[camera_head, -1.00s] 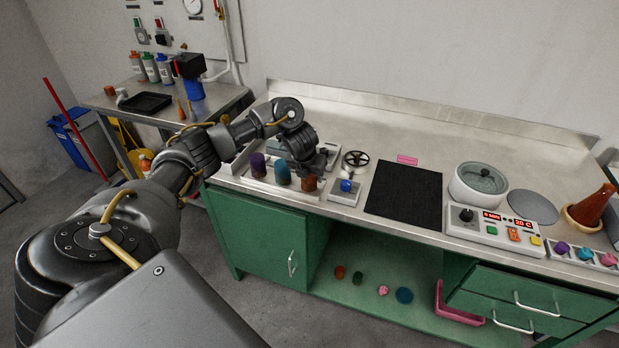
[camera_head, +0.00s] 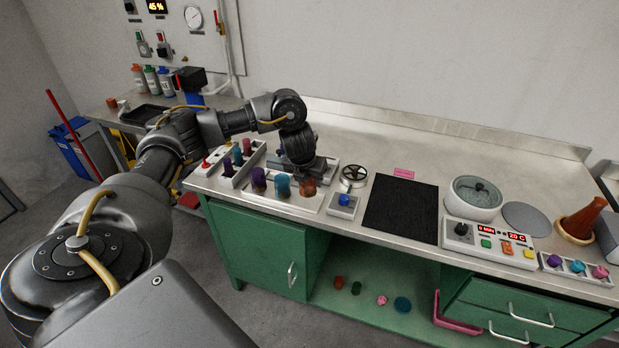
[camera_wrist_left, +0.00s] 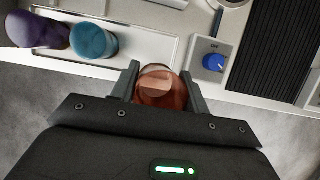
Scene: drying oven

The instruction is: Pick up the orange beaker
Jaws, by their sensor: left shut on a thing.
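The orange beaker (camera_head: 308,188) is at the right end of a row of three on a pale tray (camera_head: 283,203) at the bench's front left. In the left wrist view the orange beaker (camera_wrist_left: 162,88) sits between the two fingers of my left gripper (camera_wrist_left: 164,82), which is shut on it. In the head view my left gripper (camera_head: 306,174) is beside and above the beaker and partly hidden by my wrist. I cannot tell whether the beaker is clear of the tray. My right gripper is not in view.
A teal beaker (camera_head: 282,186) and a purple beaker (camera_head: 259,180) stand left of the orange one. A blue-knobbed box (camera_head: 343,203) is close on the right, with a black mat (camera_head: 402,208) beyond it. A handwheel (camera_head: 354,174) stands behind the box.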

